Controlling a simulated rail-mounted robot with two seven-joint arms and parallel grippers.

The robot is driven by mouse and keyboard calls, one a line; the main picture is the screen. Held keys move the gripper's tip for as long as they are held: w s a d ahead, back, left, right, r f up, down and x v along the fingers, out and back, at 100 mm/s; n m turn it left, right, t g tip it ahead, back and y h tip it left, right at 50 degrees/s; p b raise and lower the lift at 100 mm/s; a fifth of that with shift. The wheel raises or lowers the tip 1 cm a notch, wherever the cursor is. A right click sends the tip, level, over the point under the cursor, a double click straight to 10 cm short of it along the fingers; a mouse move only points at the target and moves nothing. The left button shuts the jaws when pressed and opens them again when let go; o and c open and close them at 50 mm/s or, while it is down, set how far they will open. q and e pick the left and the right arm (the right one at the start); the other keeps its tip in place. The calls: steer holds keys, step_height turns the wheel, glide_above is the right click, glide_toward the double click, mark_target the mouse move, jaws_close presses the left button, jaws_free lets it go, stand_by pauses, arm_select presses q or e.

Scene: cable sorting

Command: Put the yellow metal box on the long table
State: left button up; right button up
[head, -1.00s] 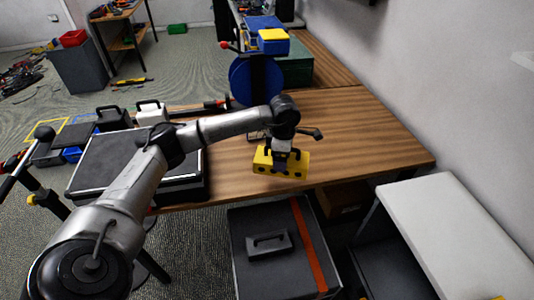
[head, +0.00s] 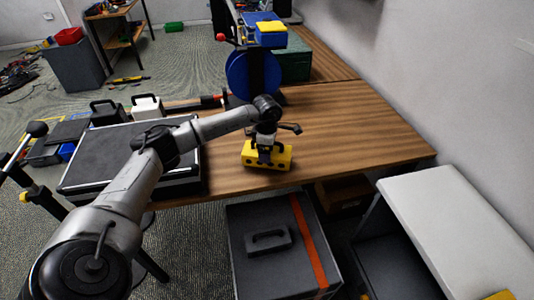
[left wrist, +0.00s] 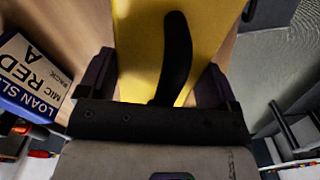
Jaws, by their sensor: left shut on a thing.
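The yellow metal box (head: 283,156) is over the front part of the long wooden table (head: 350,130), close to its front edge. I cannot tell whether its underside touches the tabletop. My left gripper (head: 264,157) comes down on it from above and is shut on it. In the left wrist view the yellow box (left wrist: 137,45) fills the space between the two dark fingers, with its curved black handle (left wrist: 177,55) between them. My right gripper is not in view.
A blue reel (head: 252,77) and a green box (head: 293,60) are at the back. A grey case with an orange strap (head: 275,245) and a white-topped cabinet (head: 450,215) stand in front. The table's right part is clear.

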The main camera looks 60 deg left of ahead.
arm_select(q)
steer(key=shift+f, duration=0.8)
steer(key=o, duration=1.2)
steer(key=shift+f, duration=0.15)
